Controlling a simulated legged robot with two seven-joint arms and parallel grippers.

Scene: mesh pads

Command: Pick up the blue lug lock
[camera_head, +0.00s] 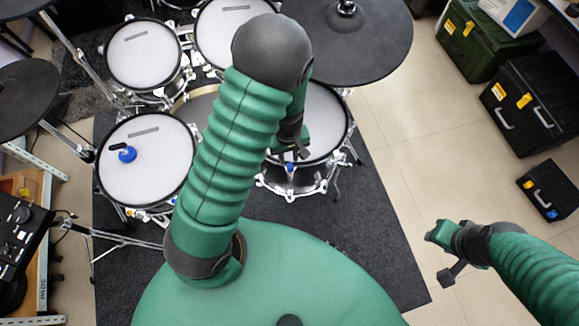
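A small blue piece, which looks like the blue lug lock (290,168), shows at the near rim of the right-hand snare drum (322,125). My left gripper (291,152) is over that rim, just above the blue piece in the picture. My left arm hides part of it, and I cannot tell whether its fingers are apart, or whether they touch the piece. My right gripper (442,256) is over the bare floor at the lower right, open and empty.
A blue round object with a black handle (127,155) lies on the left drum (150,170). A dark cymbal pad (350,45) is above the right drum. Black cases (535,100) and a green case (475,40) stand at right. Tiled floor (410,130) between is clear.

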